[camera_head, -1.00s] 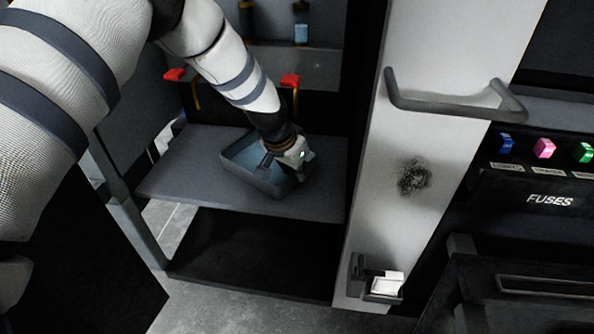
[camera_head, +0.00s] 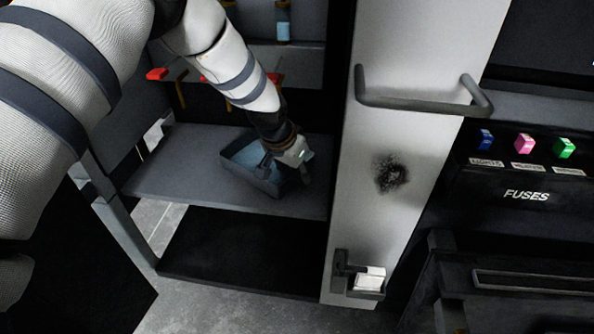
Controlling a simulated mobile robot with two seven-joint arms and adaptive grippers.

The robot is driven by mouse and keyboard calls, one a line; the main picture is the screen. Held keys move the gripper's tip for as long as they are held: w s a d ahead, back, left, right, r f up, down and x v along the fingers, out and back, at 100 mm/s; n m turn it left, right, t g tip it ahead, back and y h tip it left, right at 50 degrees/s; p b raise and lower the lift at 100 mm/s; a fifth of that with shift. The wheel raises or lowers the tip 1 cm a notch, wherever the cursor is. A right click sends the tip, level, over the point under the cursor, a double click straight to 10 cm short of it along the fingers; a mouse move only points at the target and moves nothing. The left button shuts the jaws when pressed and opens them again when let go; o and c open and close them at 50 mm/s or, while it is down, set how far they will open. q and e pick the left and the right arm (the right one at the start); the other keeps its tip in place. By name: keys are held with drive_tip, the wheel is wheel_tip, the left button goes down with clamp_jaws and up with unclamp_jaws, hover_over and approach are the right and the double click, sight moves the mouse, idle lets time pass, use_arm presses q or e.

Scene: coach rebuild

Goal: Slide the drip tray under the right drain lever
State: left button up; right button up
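The drip tray (camera_head: 238,170) is a shallow blue-grey open box, set at an angle on the grey shelf (camera_head: 165,175). My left gripper (camera_head: 284,172) reaches down at its right side. Its fingers look spread, one inside the tray and the other near or past the right wall; contact with the wall is not clear. The right drain lever (camera_head: 273,78) is red, above and behind the tray, partly hidden by my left arm. The left drain lever (camera_head: 157,73) is red too. My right gripper is not in view.
A white post (camera_head: 385,130) with a grey handle (camera_head: 420,104) and a white switch (camera_head: 368,279) stands right of the shelf. A fuse panel (camera_head: 525,170) is farther right. The shelf is bare left of the tray.

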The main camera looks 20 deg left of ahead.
use_arm(q)
drive_tip(key=v, duration=1.2)
drive_tip(key=shift+s+f, duration=0.1)
